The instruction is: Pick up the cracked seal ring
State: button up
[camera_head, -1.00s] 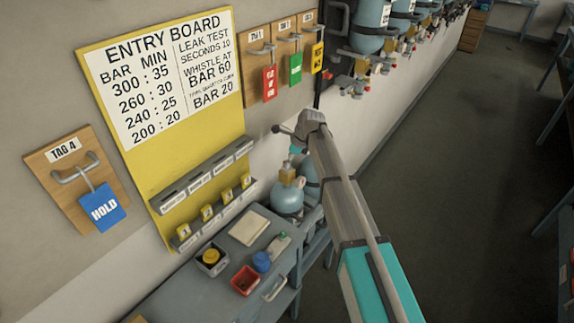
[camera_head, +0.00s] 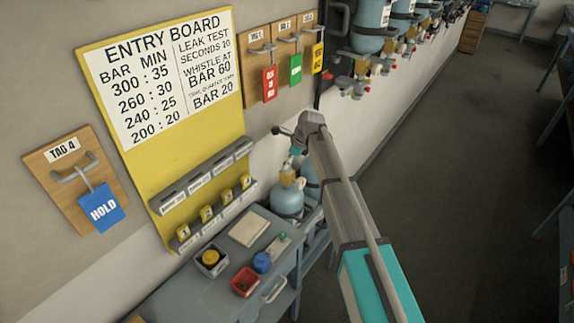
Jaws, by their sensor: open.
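I cannot make out a cracked seal ring for certain. A small red tray (camera_head: 244,282) on the grey bench holds something dark that is too small to identify. My gripper (camera_head: 287,141) is at the end of my raised arm, in front of the wall to the right of the yellow board. It is open, with nothing seen between its fingers. In the picture it lies above and to the right of the bench and apart from the red tray. My arm partly hides the fingers.
The grey bench (camera_head: 200,300) also holds a grey tray with a yellow item (camera_head: 211,258), a blue jar (camera_head: 262,262) and a pale pad (camera_head: 249,230). A blue cylinder (camera_head: 287,200) stands behind it. The entry board (camera_head: 165,80) and hanging tags are on the wall.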

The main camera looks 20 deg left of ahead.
dwell(0.4)
jog(key=c, duration=0.7)
jog(key=shift+c, duration=0.3)
jog(key=shift+r, duration=0.2)
notch_tip(320, 180, up, 2)
jog(key=p, duration=0.2)
jog(key=shift+r+p, duration=0.15)
jog(key=shift+p, duration=0.2)
jog(key=s+d+r+p, duration=0.2)
jog(key=s+r+p, duration=0.3)
jog(key=r+p, duration=0.2)
jog(key=shift+d+r+p, duration=0.3)
jog(key=s+d+r+p, duration=0.1)
jog(key=s, duration=0.1)
jog(key=s+d+r+p, duration=0.1)
jog(key=s, duration=0.2)
jog(key=s+d+r+p, duration=0.1)
jog(key=s+d, duration=0.1)
jog(key=shift+s+r, duration=0.1)
jog(key=shift+s, duration=0.05)
jog(key=shift+r+p, duration=0.25)
jog(key=shift+p, duration=0.1)
